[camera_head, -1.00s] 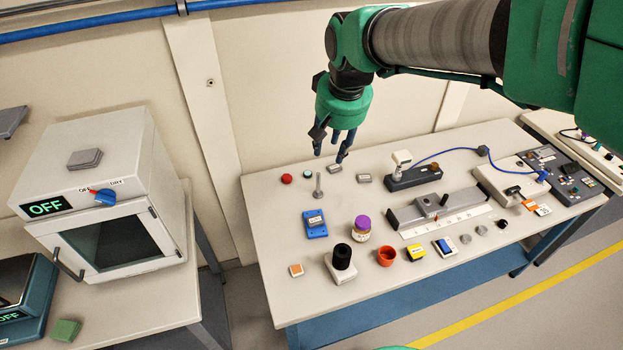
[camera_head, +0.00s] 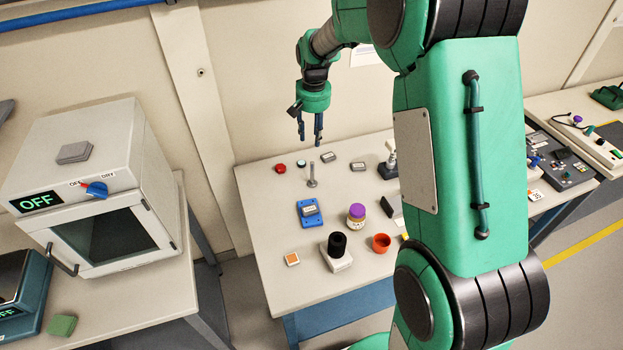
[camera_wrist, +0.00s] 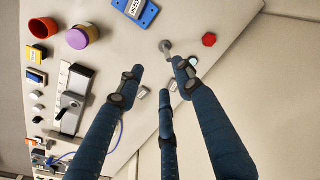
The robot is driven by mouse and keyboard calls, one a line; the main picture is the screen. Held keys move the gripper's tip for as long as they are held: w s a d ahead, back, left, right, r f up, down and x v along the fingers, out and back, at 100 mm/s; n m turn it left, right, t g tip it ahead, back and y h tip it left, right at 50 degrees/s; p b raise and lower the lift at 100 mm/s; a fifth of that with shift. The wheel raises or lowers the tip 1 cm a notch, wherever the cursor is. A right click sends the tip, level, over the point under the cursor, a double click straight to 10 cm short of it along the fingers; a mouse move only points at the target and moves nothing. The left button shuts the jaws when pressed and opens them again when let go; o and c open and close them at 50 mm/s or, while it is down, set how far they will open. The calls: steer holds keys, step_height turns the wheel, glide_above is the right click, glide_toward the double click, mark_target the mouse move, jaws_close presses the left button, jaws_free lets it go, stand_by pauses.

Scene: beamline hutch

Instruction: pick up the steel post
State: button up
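The steel post (camera_head: 312,175) is a thin grey rod on a small round foot, upright on the table's far left part. In the wrist view the steel post (camera_wrist: 167,49) is seen nearly end-on, just beyond the fingertips. My gripper (camera_head: 309,140) hangs above the table with its blue fingers pointing down, above and behind the post and apart from it. In the wrist view the fingers of my gripper (camera_wrist: 158,78) are spread, with nothing between them.
Near the post are a red button-like piece (camera_head: 281,167), a small block (camera_head: 328,157) and a blue block (camera_head: 310,213). A purple-lidded jar (camera_head: 356,219), black cylinder (camera_head: 337,245) and orange cup (camera_head: 381,243) stand nearer the front. My arm hides the table's middle.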

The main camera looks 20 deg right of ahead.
steer(key=g, duration=0.1)
glide_above(312, 163)
steer(key=shift+m, duration=0.3)
step_height(312, 163, down, 12)
steer(key=shift+w+d+r, duration=0.1)
steer(key=shift+w+d, duration=0.05)
steer(key=shift+f+b, duration=0.7)
steer(key=shift+f, duration=3.65)
steer(key=shift+f+b, duration=0.65)
steer(key=shift+f, duration=1.95)
steer(key=shift+c, duration=0.2)
jaws_close()
